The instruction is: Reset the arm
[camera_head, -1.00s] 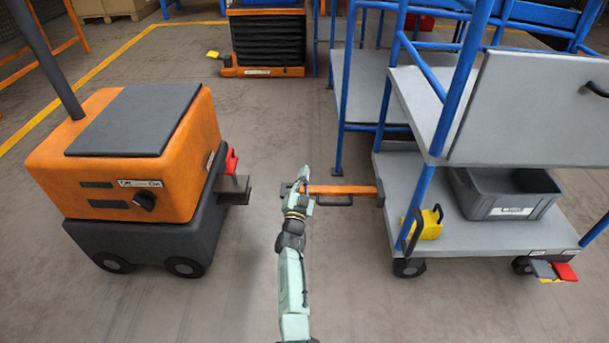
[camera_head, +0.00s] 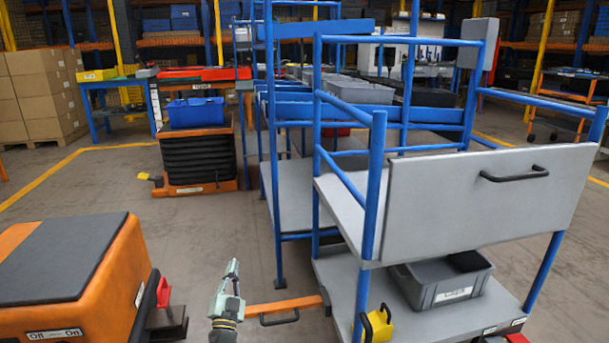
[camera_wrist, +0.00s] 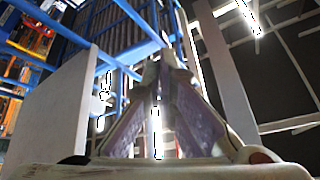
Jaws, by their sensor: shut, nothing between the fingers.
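My gripper (camera_head: 232,271) is low in the head view, pointing up, with its fingers together and nothing between them. It stands between the orange tug (camera_head: 75,270) on the left and the blue-railed cart (camera_head: 372,200) on the right. An orange drawbar (camera_head: 282,306) with a dark handle reaches from the cart toward my wrist; I cannot tell whether they touch. In the wrist view, the two fingers of my gripper (camera_wrist: 160,62) meet near the middle, pointing up toward the ceiling.
The cart carries a grey bin (camera_head: 442,281) and a yellow piece (camera_head: 377,325) on its lower shelf. Behind stand a black bellows lift (camera_head: 197,160) with a blue bin (camera_head: 195,112), and stacked cartons (camera_head: 40,95). Open floor lies between tug and lift.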

